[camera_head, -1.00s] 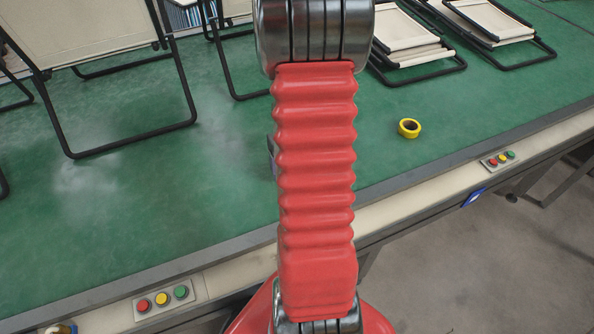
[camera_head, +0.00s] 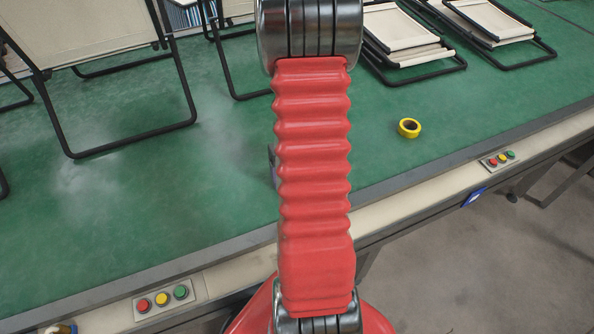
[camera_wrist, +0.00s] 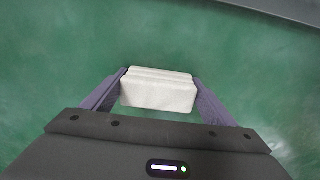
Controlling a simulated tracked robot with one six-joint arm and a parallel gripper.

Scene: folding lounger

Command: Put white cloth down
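The white cloth (camera_wrist: 158,94), a folded block, is between the two purple-grey fingers of my gripper (camera_wrist: 160,88) in the wrist view. Both fingers touch its sides, so my gripper is shut on it. The green table top (camera_wrist: 60,65) lies beneath. I cannot tell whether the cloth touches the table or hangs above it. The same green table (camera_head: 215,185) fills much of that view.
A folding lounger (camera_head: 85,25) with a black frame stands at the upper left. Folded loungers (camera_head: 400,28) lie at the upper right. A yellow tape roll (camera_head: 409,128) sits right of my arm. Button panels (camera_head: 163,300) line the front edge. The table's left front is clear.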

